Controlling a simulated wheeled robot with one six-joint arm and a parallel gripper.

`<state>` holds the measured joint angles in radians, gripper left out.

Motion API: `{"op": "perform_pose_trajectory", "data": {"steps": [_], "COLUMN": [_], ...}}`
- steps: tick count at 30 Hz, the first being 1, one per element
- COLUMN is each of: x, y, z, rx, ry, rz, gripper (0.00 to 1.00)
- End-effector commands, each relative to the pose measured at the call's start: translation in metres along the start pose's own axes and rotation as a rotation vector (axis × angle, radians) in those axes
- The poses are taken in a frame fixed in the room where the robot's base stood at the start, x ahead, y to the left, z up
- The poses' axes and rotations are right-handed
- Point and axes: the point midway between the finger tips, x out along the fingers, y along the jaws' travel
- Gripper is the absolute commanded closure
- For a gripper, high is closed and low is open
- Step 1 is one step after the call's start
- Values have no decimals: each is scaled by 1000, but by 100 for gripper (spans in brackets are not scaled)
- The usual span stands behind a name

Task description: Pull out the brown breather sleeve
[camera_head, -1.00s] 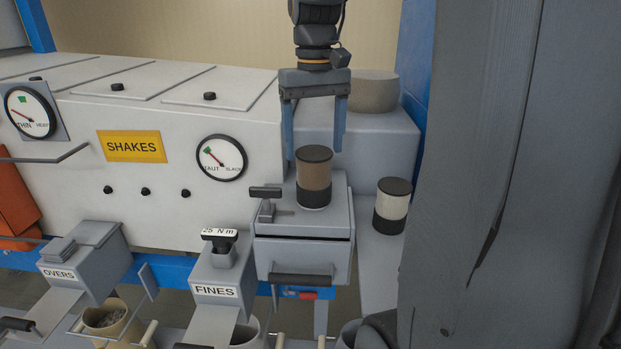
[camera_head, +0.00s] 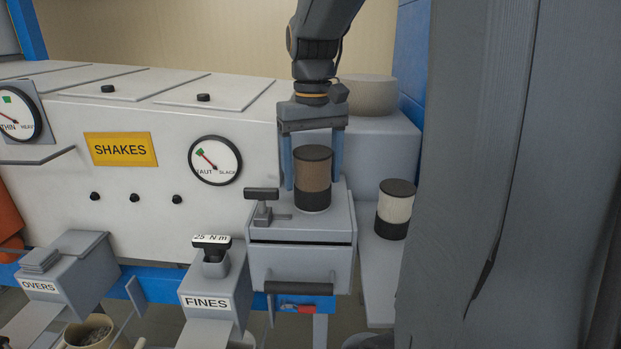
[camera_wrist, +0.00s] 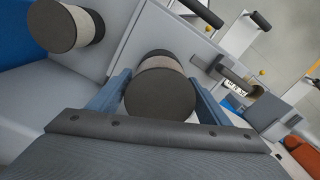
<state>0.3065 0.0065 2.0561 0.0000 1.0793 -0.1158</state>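The brown breather sleeve (camera_head: 313,170) stands upright on top of a grey box, with a dark cap and a black lower band. My gripper (camera_head: 314,187) points down over it, with one blue finger on each side. In the wrist view the sleeve's dark round cap (camera_wrist: 160,92) lies between the two open fingers (camera_wrist: 160,95). The sleeve looks loosely straddled; I cannot tell whether either finger touches it.
A white sleeve with a dark cap (camera_head: 395,210) stands to the right on a grey ledge. A T-handle lever (camera_head: 262,205) sits just left of the brown sleeve. A large grey post (camera_head: 470,180) blocks the right side. A tension gauge (camera_head: 215,160) is at left.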

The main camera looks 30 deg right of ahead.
Motion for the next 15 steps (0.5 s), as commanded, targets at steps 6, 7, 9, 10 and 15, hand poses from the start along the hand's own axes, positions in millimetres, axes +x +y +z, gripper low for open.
{"op": "perform_pose_trajectory", "data": {"steps": [6, 7, 9, 10, 15], "x": [0, 0, 0, 0, -1], "y": [0, 0, 0, 0, 0], "z": [0, 0, 0, 0, 0], "rx": [0, 0, 0, 0, 0], "ry": [1, 1, 1, 1, 1], "rz": [0, 0, 0, 0, 0], "gripper": [41, 46, 58, 63, 65]}}
